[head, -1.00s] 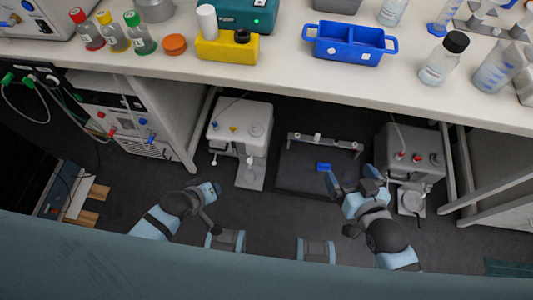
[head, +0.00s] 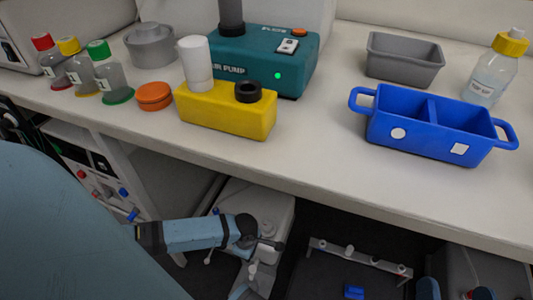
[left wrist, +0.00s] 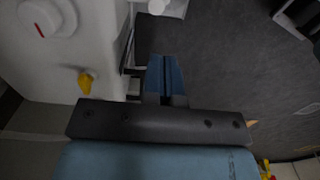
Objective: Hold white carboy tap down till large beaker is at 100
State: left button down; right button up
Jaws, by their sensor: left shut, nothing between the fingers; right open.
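A white unit (head: 265,205) with small white fittings on its front stands under the bench; I cannot tell whether it is the carboy. In the left wrist view a white body (left wrist: 80,60) fills the left side, with a yellow tap-like part (left wrist: 85,80) and a round white cap with a red line (left wrist: 48,15). My left gripper (left wrist: 164,72) is shut and empty, beside this body over the dark floor. My right gripper (head: 428,289) is open, mostly cut off at the bottom edge of the head view. I cannot make out the large beaker now.
The bench holds a yellow block (head: 225,115), a teal air pump (head: 265,62), a blue two-part tray (head: 430,125), a grey tub (head: 404,60) and several bottles. A small blue object (head: 353,292) lies under the bench.

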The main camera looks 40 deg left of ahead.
pick_arm(q)
jog(key=shift+w+a+f, duration=0.2)
jog(key=shift+w+f, duration=0.05)
jog(key=shift+w, duration=0.15)
pick_arm(e)
jog(key=shift+w, duration=0.1)
pick_arm(q)
jog(key=b, duration=0.5)
send_over(252, 268)
notch_tip(252, 268, down, 8)
jog(key=shift+r, duration=0.15)
notch_tip(252, 268, down, 6)
jog(key=b, duration=0.3)
jog(key=shift+r+b, duration=0.25)
jog(key=shift+b, duration=0.05)
jog(key=shift+f, duration=0.4)
pick_arm(e)
notch_tip(252, 268, down, 6)
jog(key=w+d+n, duration=0.1)
jog(key=w+n, duration=0.1)
jog(key=n, duration=0.1)
jog(key=shift+w+n+g, duration=0.15)
jog(key=shift+n+g, duration=0.15)
pick_arm(q)
jog(key=shift+r, duration=0.1)
pick_arm(e)
jog(key=shift+r, duration=0.2)
